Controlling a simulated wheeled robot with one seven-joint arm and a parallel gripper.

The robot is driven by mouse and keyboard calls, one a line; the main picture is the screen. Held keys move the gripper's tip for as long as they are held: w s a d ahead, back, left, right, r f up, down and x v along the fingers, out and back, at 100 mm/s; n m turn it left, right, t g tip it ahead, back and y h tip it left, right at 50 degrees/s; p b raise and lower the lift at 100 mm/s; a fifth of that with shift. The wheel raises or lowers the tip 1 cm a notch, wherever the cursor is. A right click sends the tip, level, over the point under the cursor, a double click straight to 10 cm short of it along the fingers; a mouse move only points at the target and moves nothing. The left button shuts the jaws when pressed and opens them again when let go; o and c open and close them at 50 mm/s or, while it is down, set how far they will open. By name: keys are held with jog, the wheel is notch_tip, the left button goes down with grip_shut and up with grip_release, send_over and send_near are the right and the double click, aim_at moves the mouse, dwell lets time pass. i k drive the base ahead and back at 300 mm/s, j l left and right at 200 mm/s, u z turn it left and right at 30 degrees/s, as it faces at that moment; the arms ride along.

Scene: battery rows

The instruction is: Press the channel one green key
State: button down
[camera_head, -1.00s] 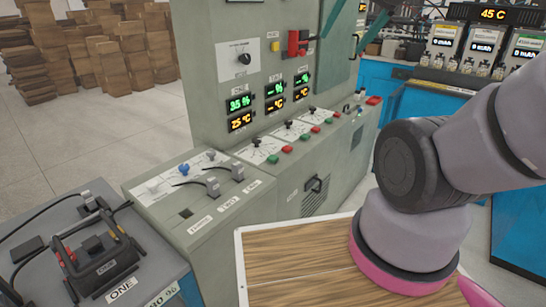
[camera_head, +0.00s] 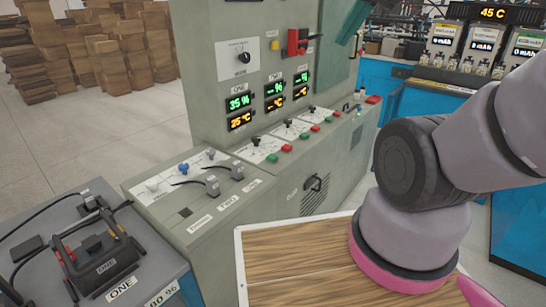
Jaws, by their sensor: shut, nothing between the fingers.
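The channel one green key (camera_head: 272,158) is the leftmost green key on the sloping front ledge of the grey-green cabinet. It lies below the display marked ONE (camera_head: 239,111), which reads 35 % and 25 °C. The channel one red key (camera_head: 287,149) is just to its right.
My arm fills the right side. Further green and red keys (camera_head: 304,141) and black knobs line the ledge. A lower console (camera_head: 205,200) with cables stands at left, beside a battery marked ONE (camera_head: 100,262). A wooden-topped table (camera_head: 285,250) is in front.

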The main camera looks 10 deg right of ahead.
aim_at(272, 158)
jog(key=k+l+u, duration=0.1)
jog(key=u, duration=0.25)
jog(key=k+u, duration=0.35)
jog(key=i, duration=0.05)
